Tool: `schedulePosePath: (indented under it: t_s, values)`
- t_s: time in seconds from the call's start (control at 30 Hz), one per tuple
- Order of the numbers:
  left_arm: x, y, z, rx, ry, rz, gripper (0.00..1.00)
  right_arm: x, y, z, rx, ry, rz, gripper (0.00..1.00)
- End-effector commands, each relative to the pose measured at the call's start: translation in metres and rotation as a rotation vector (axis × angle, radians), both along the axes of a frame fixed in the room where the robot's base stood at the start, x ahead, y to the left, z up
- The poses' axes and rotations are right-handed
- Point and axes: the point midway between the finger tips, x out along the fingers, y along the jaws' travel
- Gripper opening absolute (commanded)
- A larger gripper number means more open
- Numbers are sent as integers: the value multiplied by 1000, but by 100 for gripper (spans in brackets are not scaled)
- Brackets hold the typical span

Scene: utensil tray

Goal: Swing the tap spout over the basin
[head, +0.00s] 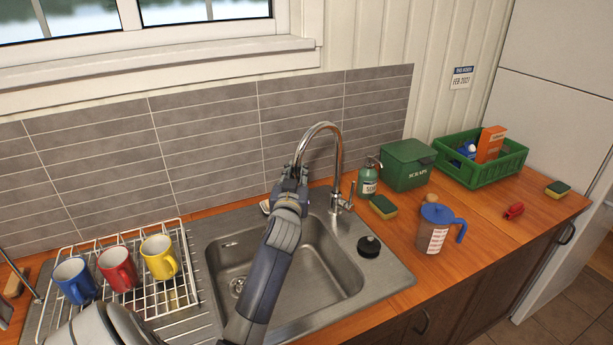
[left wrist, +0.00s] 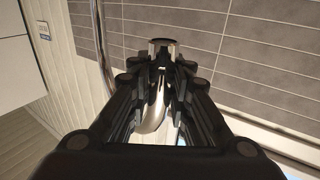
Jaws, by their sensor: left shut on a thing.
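The chrome tap (head: 337,165) stands at the back right of the sink, its tall spout arching to the left. The spout's end is at my left gripper (head: 292,172), above the back part of the steel basin (head: 325,260). In the left wrist view my left gripper (left wrist: 160,75) is shut on the spout (left wrist: 153,112), which runs between its fingers. The tip of the spout is partly hidden by the fingers in the head view. My left forearm crosses in front of the basin and hides part of it. My right gripper is not in view.
A wire rack (head: 180,290) with blue, red and yellow mugs stands left of the basin. A black stopper (head: 369,246) lies on the sink's right edge. A soap bottle (head: 368,180), a sponge (head: 383,207), a green scraps bin (head: 406,165) and a blue-lidded jug (head: 436,228) stand to the right.

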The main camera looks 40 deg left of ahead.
Motion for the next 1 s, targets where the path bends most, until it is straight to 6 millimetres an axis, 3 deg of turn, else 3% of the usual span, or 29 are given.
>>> schedulePosePath:
  t_s: [0.2, 0.63, 0.67, 0.73, 1.0]
  values:
    - [-2, 11, -1, -6, 0, 7, 0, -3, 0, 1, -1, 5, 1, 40]
    - [-2, 12, -2, -7, 2, 8, 0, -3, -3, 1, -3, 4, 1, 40]
    - [-2, 12, -2, -7, 2, 9, 24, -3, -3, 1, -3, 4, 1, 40]
    - [-2, 12, -2, -6, 3, 8, 39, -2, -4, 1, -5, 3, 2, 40]
    - [-1, 10, -1, -3, 0, 4, 39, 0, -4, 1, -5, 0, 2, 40]
